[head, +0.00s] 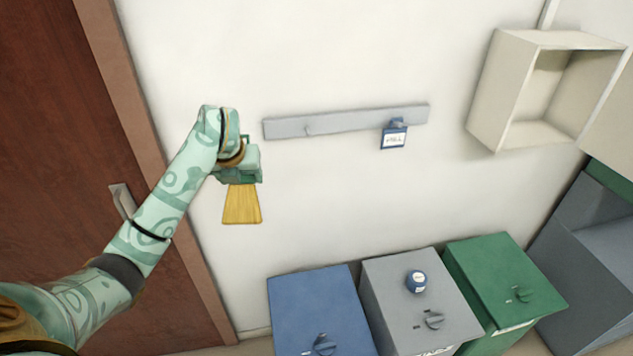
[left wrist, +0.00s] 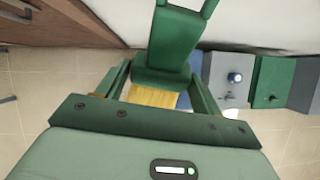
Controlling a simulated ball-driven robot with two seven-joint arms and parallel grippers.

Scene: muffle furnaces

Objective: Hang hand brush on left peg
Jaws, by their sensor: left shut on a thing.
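The hand brush has yellow bristles (head: 242,204) that hang downward in the head view. Its green body (left wrist: 170,62) sits between the fingers of my left gripper in the left wrist view, with a loop at the top edge. My left gripper (head: 250,165) is shut on the brush, in front of the wall and left of the grey peg rail (head: 350,121). The left peg (head: 309,131) is a small bare stub on the rail. A blue item with a white label (head: 394,137) hangs at the rail's right part. My right gripper is not in view.
Blue (head: 318,310), grey (head: 412,290) and green (head: 500,275) boxes stand below the rail. A small blue round container (head: 416,281) is on the grey one. An open pale cabinet (head: 500,90) is at the upper right; a brown door (head: 60,150) is at the left.

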